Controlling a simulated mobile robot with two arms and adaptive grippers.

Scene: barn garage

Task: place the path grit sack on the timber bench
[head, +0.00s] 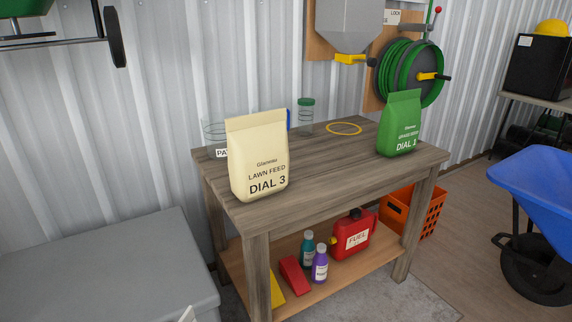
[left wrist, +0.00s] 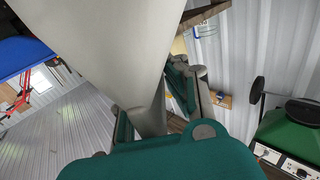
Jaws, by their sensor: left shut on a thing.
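My left gripper (left wrist: 155,118) is shut on a large pale grey bag, which appears to be the path grit sack (left wrist: 105,45); no label shows. In the left wrist view it fills the upper middle, between the teal fingers. In the head view only a small pale tip (head: 187,315) shows at the bottom edge, perhaps part of it; the gripper is out of that view. The timber bench (head: 325,160) stands in the middle of the head view, with bare planks between its sacks. My right gripper is not in view.
On the bench stand a cream lawn feed sack (head: 257,150), a green sack (head: 401,122), a green-lidded jar (head: 306,118) and a partly hidden clear container (head: 213,135). A yellow ring (head: 343,123) lies at the back. A grey chest (head: 110,260) is at left, a blue wheelbarrow (head: 540,185) at right.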

